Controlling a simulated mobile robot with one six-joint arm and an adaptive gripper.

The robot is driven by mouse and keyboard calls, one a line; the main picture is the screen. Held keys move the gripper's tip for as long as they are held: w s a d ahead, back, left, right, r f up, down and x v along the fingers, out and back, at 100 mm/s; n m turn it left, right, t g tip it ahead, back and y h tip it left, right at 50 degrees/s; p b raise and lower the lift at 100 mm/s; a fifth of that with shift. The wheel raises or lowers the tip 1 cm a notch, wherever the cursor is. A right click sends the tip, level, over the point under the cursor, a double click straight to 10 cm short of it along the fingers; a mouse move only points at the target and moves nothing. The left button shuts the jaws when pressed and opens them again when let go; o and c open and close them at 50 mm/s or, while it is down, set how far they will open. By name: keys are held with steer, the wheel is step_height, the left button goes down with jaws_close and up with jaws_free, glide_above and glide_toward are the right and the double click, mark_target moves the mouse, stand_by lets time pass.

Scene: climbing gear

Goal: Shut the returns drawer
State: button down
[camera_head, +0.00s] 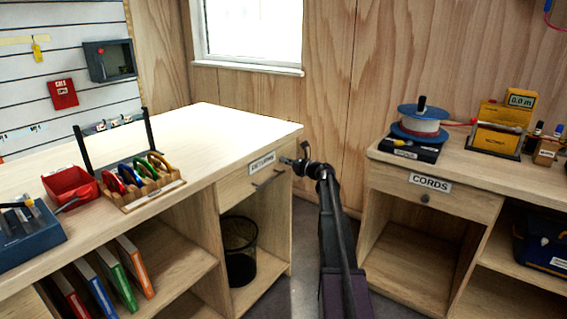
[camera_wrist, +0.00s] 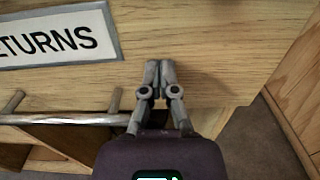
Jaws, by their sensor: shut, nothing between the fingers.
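The returns drawer (camera_head: 238,187) is at the right end of the left bench, under the benchtop. Its label reads RETURNS in the wrist view (camera_wrist: 55,38), and its bar handle (camera_wrist: 62,118) shows below the label. The drawer front looks about flush with the bench, though I cannot tell whether a small gap remains. My gripper (camera_wrist: 157,68) is shut and empty, its fingertips at the drawer front to the right of the label and handle. In the head view my gripper (camera_head: 287,160) is at the right end of the drawer front. Whether the fingertips touch the wood is unclear.
A wire basket (camera_head: 239,248) stands in the bay under the drawer. The CORDS drawer (camera_head: 432,197) is in the right bench, with a cord reel (camera_head: 418,125) on top. Open floor lies between the benches. The left benchtop (camera_head: 222,130) is clear near the drawer.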

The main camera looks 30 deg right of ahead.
steer(key=shift+w+r, duration=0.1)
steer(key=shift+w, duration=0.2)
steer(key=shift+d, duration=0.1)
steer(key=v, duration=1.4)
steer(key=shift+s, duration=0.35)
